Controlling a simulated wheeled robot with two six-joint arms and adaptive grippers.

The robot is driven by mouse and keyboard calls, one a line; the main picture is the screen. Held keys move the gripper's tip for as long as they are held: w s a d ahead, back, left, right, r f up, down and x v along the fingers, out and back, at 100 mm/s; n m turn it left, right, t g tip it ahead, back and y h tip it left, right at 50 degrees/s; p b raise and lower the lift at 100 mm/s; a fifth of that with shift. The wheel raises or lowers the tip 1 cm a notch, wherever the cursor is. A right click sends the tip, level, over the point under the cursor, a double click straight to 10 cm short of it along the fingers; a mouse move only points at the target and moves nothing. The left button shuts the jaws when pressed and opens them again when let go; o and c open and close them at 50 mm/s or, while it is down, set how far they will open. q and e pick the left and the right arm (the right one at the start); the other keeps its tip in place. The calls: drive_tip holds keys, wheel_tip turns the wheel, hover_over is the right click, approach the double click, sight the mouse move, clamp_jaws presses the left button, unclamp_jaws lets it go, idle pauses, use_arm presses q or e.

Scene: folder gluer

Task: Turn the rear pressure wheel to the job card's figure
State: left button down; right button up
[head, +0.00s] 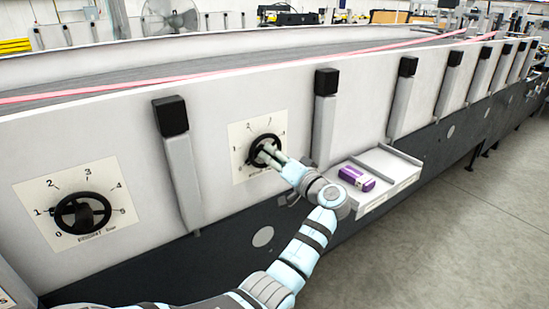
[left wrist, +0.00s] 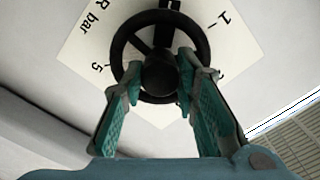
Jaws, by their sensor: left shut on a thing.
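Two black handwheels sit on white dial plates on the machine's side. My left gripper (head: 268,151) is at the right-hand wheel (head: 253,148), which has figures around it. In the left wrist view, the fingers of my left gripper (left wrist: 160,88) are closed on the round hub of that wheel (left wrist: 119,45), one finger on each side. The dial plate (left wrist: 85,50) shows a 1 at upper right, a 5 at left and the letters "R bar". The wheel's setting cannot be read. The left-hand wheel (head: 83,213) stands free on a 0-to-5 dial. My right gripper is out of view.
A purple and white box (head: 357,178) lies on a small white shelf (head: 388,166) right of my left gripper. Grey posts with black caps (head: 171,117) stand out from the machine side between the dials. Open floor (head: 480,220) lies at the right.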

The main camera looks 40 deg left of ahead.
use_arm(q)
drive_tip(key=shift+m, duration=0.3)
drive_tip(key=m+p, duration=0.4)
drive_tip(key=m, duration=0.5)
drive_tip(key=shift+p, duration=0.3)
idle(0.3)
drive_tip(key=c, duration=1.2)
unclamp_jaws()
drive_tip(key=shift+c, duration=0.2)
